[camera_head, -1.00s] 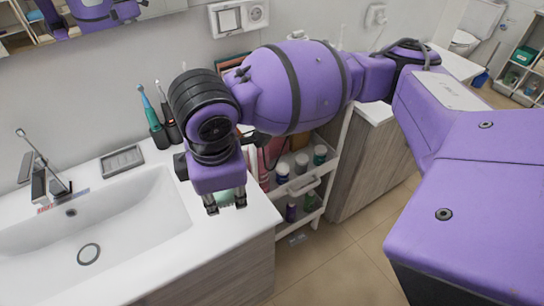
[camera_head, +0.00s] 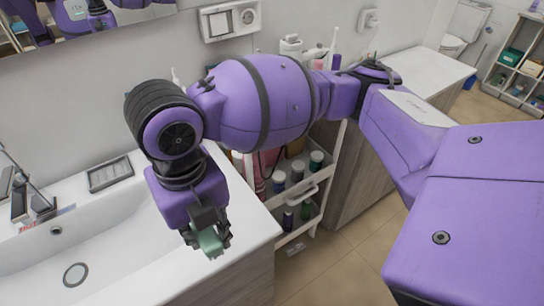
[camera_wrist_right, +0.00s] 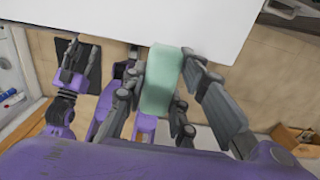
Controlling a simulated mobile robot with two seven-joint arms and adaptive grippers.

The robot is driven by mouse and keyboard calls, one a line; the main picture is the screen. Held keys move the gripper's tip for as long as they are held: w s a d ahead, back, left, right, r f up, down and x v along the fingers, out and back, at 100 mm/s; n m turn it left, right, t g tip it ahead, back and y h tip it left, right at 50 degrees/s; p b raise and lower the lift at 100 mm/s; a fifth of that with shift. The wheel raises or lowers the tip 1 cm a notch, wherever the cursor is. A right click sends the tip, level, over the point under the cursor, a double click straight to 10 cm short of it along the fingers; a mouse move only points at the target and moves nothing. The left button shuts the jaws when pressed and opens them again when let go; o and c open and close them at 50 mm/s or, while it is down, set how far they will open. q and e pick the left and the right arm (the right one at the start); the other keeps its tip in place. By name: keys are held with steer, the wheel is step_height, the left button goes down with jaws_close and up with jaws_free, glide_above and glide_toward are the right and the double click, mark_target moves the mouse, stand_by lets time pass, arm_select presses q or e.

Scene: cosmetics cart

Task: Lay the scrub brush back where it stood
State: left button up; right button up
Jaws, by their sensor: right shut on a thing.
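The scrub brush (camera_head: 210,241) appears as a pale green block between the fingers of my right gripper (camera_head: 207,238). In the right wrist view the scrub brush (camera_wrist_right: 162,82) is gripped between the dark fingers of my right gripper (camera_wrist_right: 165,65), its far end in front of a white surface. In the head view the gripper points down above the right part of the white sink counter (camera_head: 245,226). I cannot tell the brush's exact height. A gripper that looks like my left (camera_wrist_right: 74,62) shows small in the wrist view, its opening unclear.
The basin with its drain (camera_head: 76,274) lies to the left. A soap dish (camera_head: 110,174) sits behind it, beside the faucet (camera_head: 32,190). A white cart (camera_head: 305,187) with several bottles stands right of the counter. My right arm hides part of the back counter.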

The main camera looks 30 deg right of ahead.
steer(key=w+d+f, duration=0.3)
glide_above(230, 224)
steer(key=f, duration=0.3)
steer(key=f+b, duration=0.1)
steer(key=f, duration=0.1)
steer(key=shift+s+a, duration=0.15)
steer(key=shift+s, duration=0.1)
steer(key=f, duration=0.3)
steer(key=shift+w+f, duration=0.2)
steer(key=shift+f, duration=0.05)
steer(key=o, duration=0.6)
steer(key=shift+f, duration=0.1)
steer(key=o, duration=0.4)
